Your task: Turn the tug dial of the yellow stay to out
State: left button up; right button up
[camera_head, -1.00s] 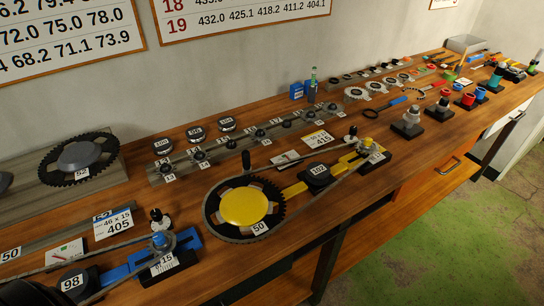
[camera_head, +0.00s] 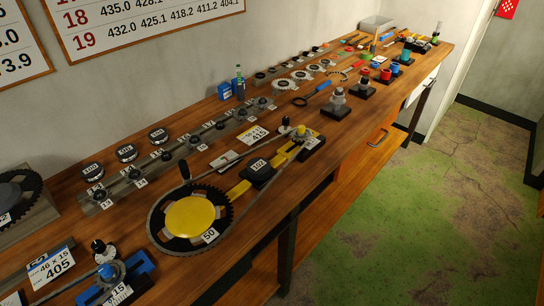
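The yellow stay (camera_head: 239,189) lies on the bench, a yellow bar with a large chainring (camera_head: 165,236) marked 50 and a yellow disc (camera_head: 196,216) at its near end. A black block (camera_head: 258,167) marked 102 sits along the bar. At its far end is a yellow fitting (camera_head: 301,130) with a small sprocket and a black knob (camera_head: 285,121) beside it. A chain runs around chainring and sprocket. I cannot tell which part is the tug dial or read its setting. Neither of my grippers is in view.
A blue stay (camera_head: 138,265) with card 405 lies at the near left. A card marked 415 (camera_head: 254,134) and a gauge (camera_head: 223,159) lie behind the yellow stay. A rail of small sprockets (camera_head: 168,155) runs behind. Open floor (camera_head: 420,220) lies right of the bench.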

aim_at(286, 120)
jog(key=i+l, duration=0.3)
jog(key=l, duration=0.15)
jog(key=i+l+z, duration=0.15)
jog(key=i+l, duration=0.15)
jog(key=l, duration=0.2)
